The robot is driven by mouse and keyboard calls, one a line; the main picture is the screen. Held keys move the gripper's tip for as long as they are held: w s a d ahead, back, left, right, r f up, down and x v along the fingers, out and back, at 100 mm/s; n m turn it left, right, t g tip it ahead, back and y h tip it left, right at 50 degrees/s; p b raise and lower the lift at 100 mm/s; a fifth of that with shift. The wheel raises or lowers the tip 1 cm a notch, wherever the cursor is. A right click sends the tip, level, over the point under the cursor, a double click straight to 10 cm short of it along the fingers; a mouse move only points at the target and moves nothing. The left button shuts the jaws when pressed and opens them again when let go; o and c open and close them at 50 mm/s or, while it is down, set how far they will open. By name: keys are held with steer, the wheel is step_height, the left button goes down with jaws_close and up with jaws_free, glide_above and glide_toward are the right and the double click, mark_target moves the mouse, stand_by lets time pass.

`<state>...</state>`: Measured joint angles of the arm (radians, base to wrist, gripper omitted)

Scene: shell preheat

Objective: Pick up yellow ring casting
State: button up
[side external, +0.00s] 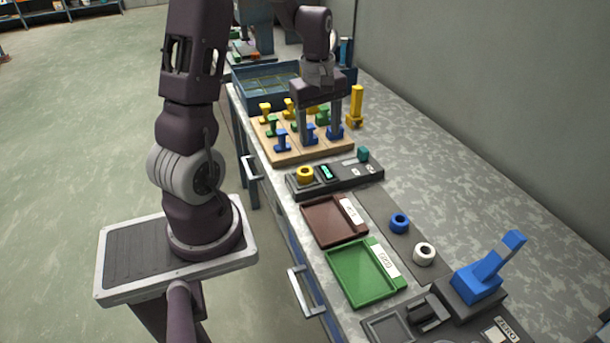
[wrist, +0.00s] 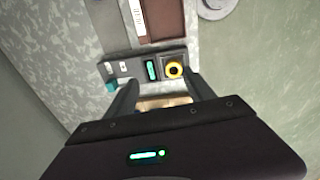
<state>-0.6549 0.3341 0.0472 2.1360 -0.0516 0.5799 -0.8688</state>
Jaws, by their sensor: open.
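The yellow ring casting (side external: 305,174) sits on the left end of a dark grey device with a lit green display. In the wrist view the ring (wrist: 174,70) lies beyond my fingertips, nearer the right finger, with its dark hole facing the camera. My gripper (side external: 320,130) is open and points down over the wooden peg board, behind the ring. In the wrist view its two fingers (wrist: 162,82) are spread with no part held between them. The ring is fully visible and apart from the gripper.
The wooden board (side external: 295,155) holds several yellow, green and blue upright pieces around my fingers. The dark device (side external: 349,177) carries a teal knob (side external: 363,155). Brown (side external: 333,221) and green (side external: 363,274) trays, a blue ring (side external: 399,223) and a white ring (side external: 424,254) lie nearer the camera.

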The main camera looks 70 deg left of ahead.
mark_target(305, 167)
steer(key=a+f+n, duration=0.1)
steer(key=f, duration=0.3)
steer(key=s+a+f+n, duration=0.1)
steer(key=a+f, duration=0.1)
steer(key=f, duration=0.3)
steer(key=a+f+n, duration=0.1)
steer(key=f+n, duration=0.1)
steer(key=f, duration=0.3)
steer(key=shift+s+a+g+h, duration=0.25)
steer(key=shift+s+g+h, duration=0.05)
steer(key=shift+s+g, duration=0.1)
steer(key=shift+c, duration=0.4)
